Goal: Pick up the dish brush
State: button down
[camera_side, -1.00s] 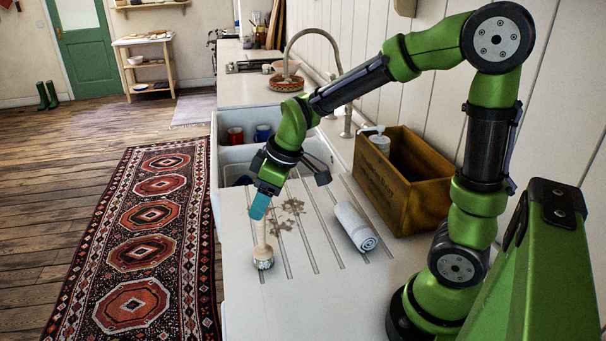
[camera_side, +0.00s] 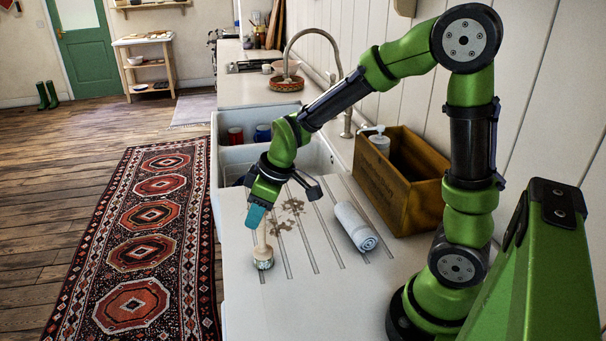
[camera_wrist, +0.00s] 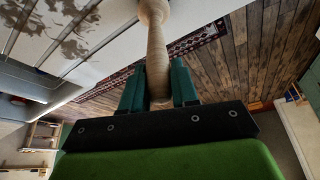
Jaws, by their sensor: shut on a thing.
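The dish brush (camera_side: 263,254) stands on the white drainboard near its front left edge, with a pale wooden handle and its bristle head down. My gripper (camera_side: 256,217) has teal fingers and is at the upper end of the handle. In the wrist view my gripper (camera_wrist: 158,85) has a finger on each side of the wooden handle (camera_wrist: 157,50) and is shut on it. The brush head seems to be at or very near the drainboard; I cannot tell whether it touches. The wrist view cuts off the head.
A rolled pale towel (camera_side: 356,228) lies right of the brush. A wooden crate (camera_side: 402,185) with a white dispenser stands against the wall. The sink (camera_side: 237,157) holds a red and a blue mug. Brown stains (camera_side: 291,207) mark the drainboard. The drainboard's left edge drops to the floor.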

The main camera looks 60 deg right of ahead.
jog(key=shift+r, duration=0.15)
notch_tip(320, 180, up, 4)
jog(key=shift+f, duration=0.25)
jog(key=s+d+r, duration=0.1)
jog(key=s, duration=1.5)
jog(key=shift+r, duration=0.15)
